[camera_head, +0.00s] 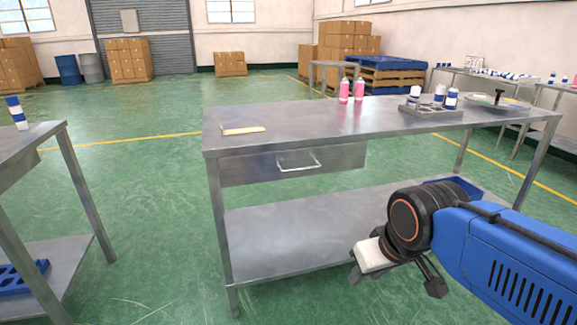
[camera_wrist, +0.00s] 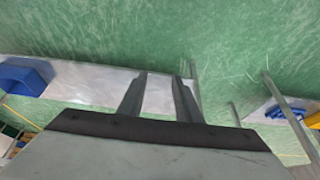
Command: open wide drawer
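The wide drawer (camera_head: 250,167) is a grey metal front under the left part of the steel table's top. It looks closed, flush under the table edge. Its bar handle (camera_head: 299,163) is a pale bracket on the front. My gripper (camera_head: 396,283) is to the right of and below the handle, in front of the table, apart from the drawer. In the wrist view my gripper (camera_wrist: 160,77) has its two fingers apart with nothing between them. The drawer and handle do not show clearly in the wrist view.
Another table (camera_head: 25,145) stands at left. Green floor is open between them.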

